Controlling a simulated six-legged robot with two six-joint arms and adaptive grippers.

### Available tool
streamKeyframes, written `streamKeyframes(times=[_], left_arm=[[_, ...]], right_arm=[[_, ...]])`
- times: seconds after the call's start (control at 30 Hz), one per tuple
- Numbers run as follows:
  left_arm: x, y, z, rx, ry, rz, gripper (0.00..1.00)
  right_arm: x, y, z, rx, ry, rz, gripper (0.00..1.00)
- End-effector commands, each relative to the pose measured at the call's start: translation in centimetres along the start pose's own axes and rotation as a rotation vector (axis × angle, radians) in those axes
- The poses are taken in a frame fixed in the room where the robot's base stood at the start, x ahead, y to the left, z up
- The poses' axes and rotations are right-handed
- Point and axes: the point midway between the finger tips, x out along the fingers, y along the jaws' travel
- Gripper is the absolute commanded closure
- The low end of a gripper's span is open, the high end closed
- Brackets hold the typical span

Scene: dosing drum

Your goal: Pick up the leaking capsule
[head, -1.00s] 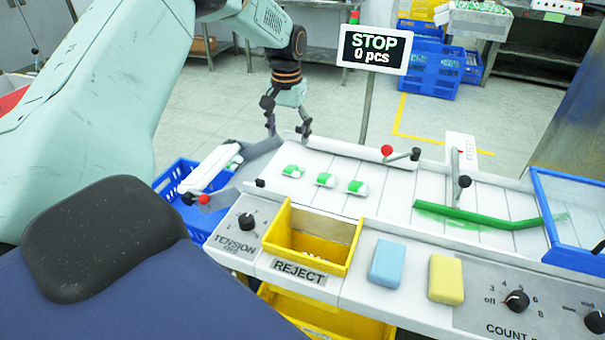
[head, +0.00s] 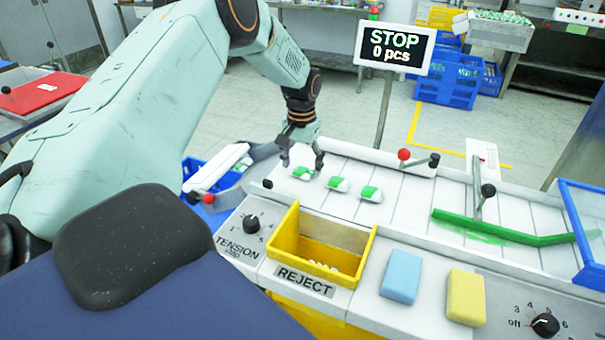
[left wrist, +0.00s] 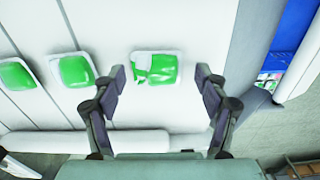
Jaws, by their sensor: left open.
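Three green-and-white capsules lie in a row on the white belt: the leftmost capsule (head: 303,173), the middle capsule (head: 338,184) and the right capsule (head: 370,194). My left gripper (head: 302,161) is open and empty, pointing down at the leftmost capsule. In the left wrist view that capsule (left wrist: 156,68) shows between the two fingers (left wrist: 159,78), with no visible contact. Its green patch is broken by white, unlike the even green of the other two, (left wrist: 75,70) and (left wrist: 17,74). I cannot see liquid around it. My right gripper is not in view.
A yellow reject bin (head: 330,237) stands in front of the belt, beside a blue block (head: 401,277) and a yellow block (head: 466,298). A green bar (head: 500,232) crosses the belt at right. A red-knobbed lever (head: 404,155) and the STOP display (head: 390,47) stand behind.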

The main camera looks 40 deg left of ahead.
Motion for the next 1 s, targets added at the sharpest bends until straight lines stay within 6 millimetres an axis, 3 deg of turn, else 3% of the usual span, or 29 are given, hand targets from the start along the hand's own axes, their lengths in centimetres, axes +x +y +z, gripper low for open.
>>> streamKeyframes(times=[0.27, 0.77, 1.0], left_arm=[[0.36, 0.12, -0.24, 0.001, 0.001, -0.001, 0.26], [0.34, 0.11, -0.30, 0.000, 0.001, -0.001, 0.66], [0.18, 0.10, -0.32, 0.000, 0.001, 0.000, 0.67]], right_arm=[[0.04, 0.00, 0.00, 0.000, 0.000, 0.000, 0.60], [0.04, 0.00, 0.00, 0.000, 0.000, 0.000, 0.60], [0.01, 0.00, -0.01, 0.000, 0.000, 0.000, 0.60]])
